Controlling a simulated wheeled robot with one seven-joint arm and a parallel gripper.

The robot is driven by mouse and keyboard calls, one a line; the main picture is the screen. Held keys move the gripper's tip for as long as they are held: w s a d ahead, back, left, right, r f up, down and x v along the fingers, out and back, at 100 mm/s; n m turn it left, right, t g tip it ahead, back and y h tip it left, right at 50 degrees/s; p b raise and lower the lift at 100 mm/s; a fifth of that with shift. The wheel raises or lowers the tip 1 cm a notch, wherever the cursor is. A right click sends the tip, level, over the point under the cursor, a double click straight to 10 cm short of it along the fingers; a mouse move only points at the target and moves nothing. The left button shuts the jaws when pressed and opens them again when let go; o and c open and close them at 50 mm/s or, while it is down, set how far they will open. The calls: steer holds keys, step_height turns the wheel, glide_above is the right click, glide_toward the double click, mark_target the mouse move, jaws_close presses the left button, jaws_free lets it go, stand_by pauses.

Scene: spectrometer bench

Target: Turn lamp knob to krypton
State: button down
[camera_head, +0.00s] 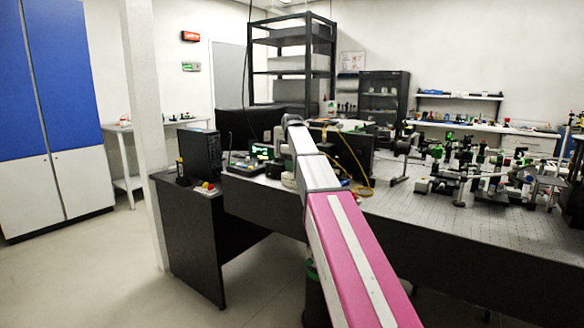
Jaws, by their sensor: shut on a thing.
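My arm (347,250) reaches forward from the lower right over the front edge of the optical bench. Its far end bends down beside a small instrument with a lit green display (262,152). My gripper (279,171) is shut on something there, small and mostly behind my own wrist. The fingertips and what they hold are hidden. I cannot make out the lamp knob, its pointer or any krypton mark in this view.
The perforated bench top (440,217) spreads to the right, crowded with optical mounts (470,160). A yellow cable (352,158) loops beside my arm. A black computer case (200,155) stands on a dark side cabinet (190,235) at left. The floor (115,265) at left is clear.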

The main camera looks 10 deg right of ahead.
steer(key=m, duration=0.4)
steer(key=shift+m, duration=0.3)
steer(key=m, duration=0.4)
steer(key=shift+m, duration=0.3)
steer(key=m, duration=0.4)
steer(key=shift+m, duration=2.4)
steer(key=c, duration=1)
jaws_free()
